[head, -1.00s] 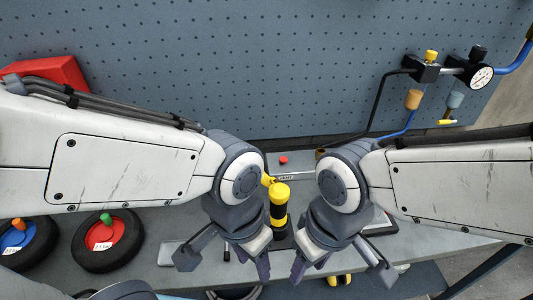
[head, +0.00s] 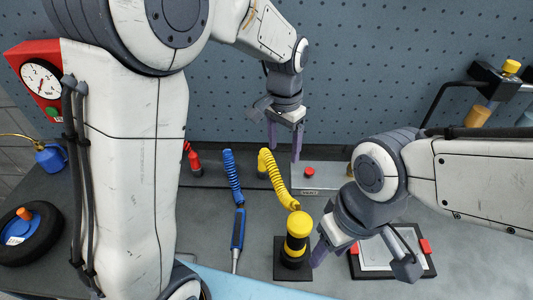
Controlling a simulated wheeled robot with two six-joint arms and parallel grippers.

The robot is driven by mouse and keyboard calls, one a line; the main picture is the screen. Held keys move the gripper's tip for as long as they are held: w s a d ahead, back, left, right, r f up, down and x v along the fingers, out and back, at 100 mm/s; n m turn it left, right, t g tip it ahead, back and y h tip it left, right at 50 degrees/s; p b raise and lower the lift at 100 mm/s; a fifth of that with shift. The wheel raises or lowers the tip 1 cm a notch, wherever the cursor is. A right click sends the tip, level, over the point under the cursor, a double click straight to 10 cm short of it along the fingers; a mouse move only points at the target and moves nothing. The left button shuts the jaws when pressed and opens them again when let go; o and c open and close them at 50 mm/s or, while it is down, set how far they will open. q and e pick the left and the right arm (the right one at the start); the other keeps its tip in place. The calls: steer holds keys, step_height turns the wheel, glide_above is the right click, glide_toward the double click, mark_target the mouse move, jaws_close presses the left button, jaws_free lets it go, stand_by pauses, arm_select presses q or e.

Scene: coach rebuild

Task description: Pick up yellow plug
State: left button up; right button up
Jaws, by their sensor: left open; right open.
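A yellow-and-black upright cylinder (head: 297,238) stands on a black square base at the front middle of the bench. A yellow coiled hose (head: 279,182) runs up from near it to a yellow end piece (head: 265,160) at the back. I cannot tell for sure which yellow part is the plug. My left gripper (head: 284,146) is open and empty, pointing down near the back, just right of the yellow end piece. My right gripper (head: 336,251) is open beside the cylinder's right side; whether it touches is unclear.
A blue coiled hose (head: 232,178) with a blue tool (head: 238,230) hangs left of the yellow one. A grey box with a red button (head: 309,173) is behind. A framed plate (head: 374,262) lies at right. A pegboard (head: 400,60) closes off the back.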

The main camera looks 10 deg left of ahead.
arm_select(q)
glide_toward(263, 156)
steer(key=f, duration=0.4)
steer(key=shift+w+n+p, duration=0.25)
steer(key=shift+n+p, duration=0.05)
steer(key=shift+p, duration=0.05)
steer(key=shift+f, duration=0.35)
steer(key=shift+s+f+p, duration=0.1)
steer(key=shift+f+p, duration=0.35)
steer(key=shift+f, duration=0.15)
step_height(263, 156, down, 4)
steer(key=shift+r+p, duration=0.2)
steer(key=shift+p, duration=0.5)
steer(key=shift+f, duration=0.35)
jaws_close()
